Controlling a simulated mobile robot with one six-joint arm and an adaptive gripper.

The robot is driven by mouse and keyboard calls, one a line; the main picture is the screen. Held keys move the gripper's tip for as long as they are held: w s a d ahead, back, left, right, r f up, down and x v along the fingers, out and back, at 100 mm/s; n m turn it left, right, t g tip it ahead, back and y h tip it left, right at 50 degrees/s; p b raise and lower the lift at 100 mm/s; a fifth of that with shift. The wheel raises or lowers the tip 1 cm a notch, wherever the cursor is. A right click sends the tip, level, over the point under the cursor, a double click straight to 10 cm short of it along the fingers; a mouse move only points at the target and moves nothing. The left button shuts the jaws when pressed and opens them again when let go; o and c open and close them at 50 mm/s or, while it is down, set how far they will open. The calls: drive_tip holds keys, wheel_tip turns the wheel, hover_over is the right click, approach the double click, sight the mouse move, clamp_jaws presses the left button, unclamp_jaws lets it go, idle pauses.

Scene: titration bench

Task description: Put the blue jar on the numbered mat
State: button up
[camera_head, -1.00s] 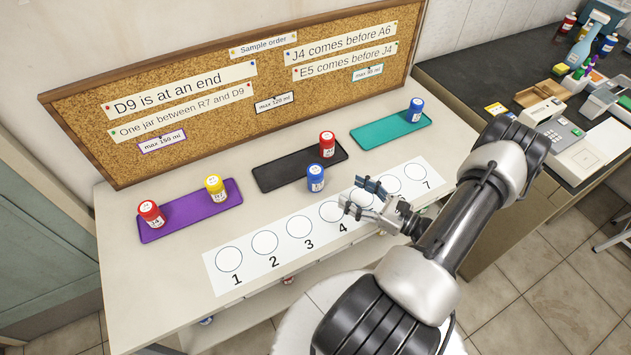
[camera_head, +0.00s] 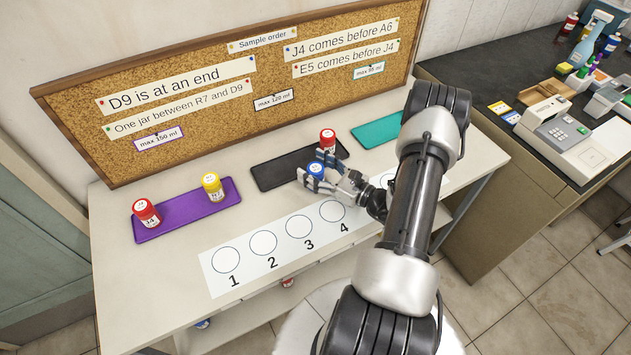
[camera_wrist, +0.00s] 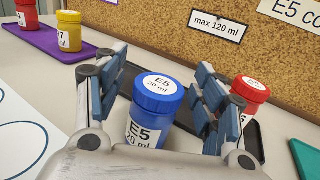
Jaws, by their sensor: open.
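A blue jar labelled E5 (camera_head: 315,169) stands upright at the front edge of the black tray (camera_head: 274,178); I cannot tell whether it rests partly on the tray. My gripper (camera_head: 318,178) is open, with its fingers on either side of the jar. In the wrist view the blue jar (camera_wrist: 155,110) is between the open fingers (camera_wrist: 160,105), with a visible gap on its left side. The numbered mat (camera_head: 215,275) lies along the table's front; circles 1 to 4 show and look empty. My arm covers most of the mat's right end.
A red jar (camera_head: 327,141) stands on the black tray just behind the blue jar. A red jar (camera_head: 146,215) and a yellow jar (camera_head: 212,187) stand at the purple tray (camera_head: 185,212). The teal tray (camera_head: 376,132) is partly behind my arm. A corkboard (camera_head: 200,75) rises behind.

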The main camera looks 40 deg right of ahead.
drive_tip(key=shift+c, duration=0.3)
drive_tip(key=c, duration=1.1)
drive_tip(key=shift+c, duration=0.2)
